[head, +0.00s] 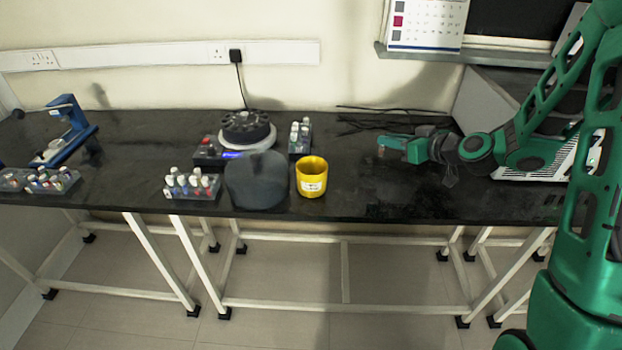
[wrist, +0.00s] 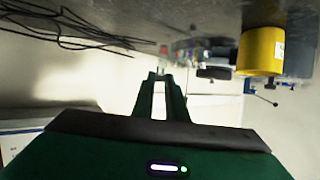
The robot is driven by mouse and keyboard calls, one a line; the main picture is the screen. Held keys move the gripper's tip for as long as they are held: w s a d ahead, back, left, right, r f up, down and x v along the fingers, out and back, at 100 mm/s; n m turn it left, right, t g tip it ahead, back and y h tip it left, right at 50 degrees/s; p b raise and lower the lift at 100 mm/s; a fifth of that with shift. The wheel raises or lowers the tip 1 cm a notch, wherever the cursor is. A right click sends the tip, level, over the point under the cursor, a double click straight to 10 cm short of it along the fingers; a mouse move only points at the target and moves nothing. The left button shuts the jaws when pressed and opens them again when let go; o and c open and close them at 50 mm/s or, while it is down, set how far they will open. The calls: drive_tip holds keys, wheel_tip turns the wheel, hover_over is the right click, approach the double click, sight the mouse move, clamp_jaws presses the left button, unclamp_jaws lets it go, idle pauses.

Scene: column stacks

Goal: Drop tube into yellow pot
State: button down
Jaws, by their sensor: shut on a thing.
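The yellow pot (head: 311,178) stands upright near the front edge of the black bench, with a white label on its side. It also shows in the wrist view (wrist: 260,52), at the upper right of an upside-down picture. My gripper (head: 384,147) is level above the bench, to the right of the pot and apart from it, pointing left. It is shut on the tube (head: 381,152), of which only a small reddish-brown bit shows at the fingertips. In the wrist view the fingers of my gripper (wrist: 166,77) are close together, and the tube is hardly visible.
A dark grey rounded block (head: 256,182) stands just left of the pot. Behind are a centrifuge-like device (head: 246,128) and a small tube rack (head: 300,138). Another tube rack (head: 192,185) is further left. Black cables (head: 390,118) lie behind my gripper. The bench between pot and gripper is clear.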

drive_tip(key=s+a+r+n+g+y, duration=0.2)
drive_tip(key=a+n+y, duration=0.1)
drive_tip(key=a, duration=0.5)
wheel_tip(320, 180, up, 3)
drive_tip(key=n+g+y, duration=0.2)
drive_tip(key=n+g, duration=0.3)
hover_over(312, 178)
drive_tip(key=w+d, duration=0.3)
drive_tip(key=d, duration=0.1)
drive_tip(key=shift+s+a, duration=0.1)
drive_tip(key=shift+f, duration=2.8)
drive_tip(key=c, duration=1.7)
unclamp_jaws()
